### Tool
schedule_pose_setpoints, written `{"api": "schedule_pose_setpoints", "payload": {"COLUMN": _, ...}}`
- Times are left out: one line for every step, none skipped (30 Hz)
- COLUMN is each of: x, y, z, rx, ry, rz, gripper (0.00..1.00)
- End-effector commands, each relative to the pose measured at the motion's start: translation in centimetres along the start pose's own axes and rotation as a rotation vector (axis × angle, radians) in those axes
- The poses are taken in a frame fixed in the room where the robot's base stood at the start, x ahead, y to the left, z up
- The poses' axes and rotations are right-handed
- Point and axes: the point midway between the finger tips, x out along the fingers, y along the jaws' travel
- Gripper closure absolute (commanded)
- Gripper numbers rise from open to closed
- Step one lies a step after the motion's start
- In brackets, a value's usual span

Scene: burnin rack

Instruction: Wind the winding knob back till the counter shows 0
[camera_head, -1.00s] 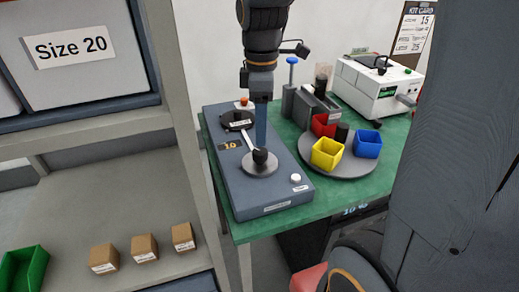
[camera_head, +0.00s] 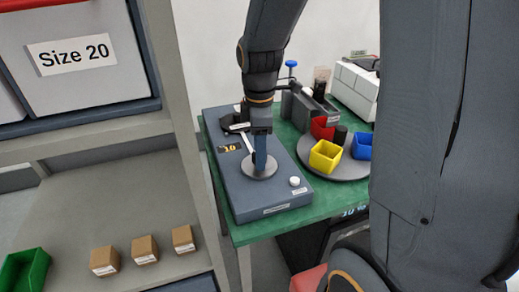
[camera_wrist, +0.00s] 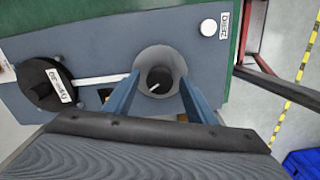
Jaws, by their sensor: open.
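The winding knob (camera_wrist: 159,79) is a small black knob with a white mark, within a round grey disc (camera_wrist: 152,56) on a blue-grey box (camera_head: 238,185). The counter (camera_head: 230,148) on the box shows yellow digits that look like 10. My gripper (camera_wrist: 161,82) is open, with one blue finger on each side of the knob. I cannot tell whether the fingers touch it. In the head view my gripper (camera_head: 260,160) stands over the disc and hides the knob.
A black round part (camera_wrist: 47,84) and a pale rod sit left of the disc in the wrist view. A white button (camera_head: 295,181) is on the box's near corner. A turntable with yellow (camera_head: 325,156), red and blue bins stands to the right. A shelf is at left.

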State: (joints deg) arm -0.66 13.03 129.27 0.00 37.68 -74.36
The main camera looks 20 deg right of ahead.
Motion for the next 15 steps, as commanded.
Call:
{"api": "schedule_pose_setpoints", "payload": {"x": 0.00, "y": 0.00, "z": 0.00, "rx": 0.000, "ry": 0.000, "rz": 0.000, "gripper": 0.49}}
{"api": "schedule_pose_setpoints", "payload": {"x": -0.01, "y": 0.00, "z": 0.00, "rx": 0.000, "ry": 0.000, "rz": 0.000, "gripper": 0.49}}
{"api": "schedule_pose_setpoints", "payload": {"x": -0.01, "y": -0.01, "z": 0.00, "rx": 0.000, "ry": 0.000, "rz": 0.000, "gripper": 0.51}}
{"api": "schedule_pose_setpoints", "payload": {"x": -0.01, "y": 0.00, "z": 0.00, "rx": 0.000, "ry": 0.000, "rz": 0.000, "gripper": 0.56}}
{"api": "schedule_pose_setpoints", "payload": {"x": -0.01, "y": -0.01, "z": 0.00, "rx": 0.000, "ry": 0.000, "rz": 0.000, "gripper": 0.61}}
{"api": "schedule_pose_setpoints", "payload": {"x": -0.02, "y": -0.01, "z": 0.00, "rx": 0.000, "ry": 0.000, "rz": 0.000, "gripper": 0.68}}
{"api": "schedule_pose_setpoints", "payload": {"x": -0.02, "y": -0.01, "z": 0.00, "rx": 0.000, "ry": 0.000, "rz": 0.000, "gripper": 0.73}}
{"api": "schedule_pose_setpoints", "payload": {"x": -0.02, "y": -0.01, "z": 0.00, "rx": 0.000, "ry": 0.000, "rz": 0.000, "gripper": 0.78}}
{"api": "schedule_pose_setpoints", "payload": {"x": -0.02, "y": -0.01, "z": 0.00, "rx": 0.000, "ry": 0.000, "rz": 0.000, "gripper": 0.84}}
{"api": "schedule_pose_setpoints", "payload": {"x": -0.02, "y": -0.01, "z": 0.00, "rx": 0.000, "ry": 0.000, "rz": 0.000, "gripper": 0.90}}
{"api": "schedule_pose_setpoints", "payload": {"x": -0.02, "y": -0.01, "z": 0.00, "rx": 0.000, "ry": 0.000, "rz": -0.001, "gripper": 0.90}}
{"api": "schedule_pose_setpoints", "payload": {"x": -0.03, "y": -0.02, "z": 0.00, "rx": 0.001, "ry": 0.000, "rz": -0.001, "gripper": 0.90}}
{"api": "schedule_pose_setpoints", "payload": {"x": -0.03, "y": -0.02, "z": 0.00, "rx": 0.001, "ry": 0.000, "rz": -0.001, "gripper": 0.90}}
{"api": "schedule_pose_setpoints", "payload": {"x": -0.03, "y": -0.02, "z": 0.01, "rx": 0.003, "ry": 0.000, "rz": -0.001, "gripper": 0.90}}
{"api": "schedule_pose_setpoints", "payload": {"x": -0.04, "y": -0.03, "z": 0.00, "rx": 0.006, "ry": 0.000, "rz": -0.001, "gripper": 0.90}}
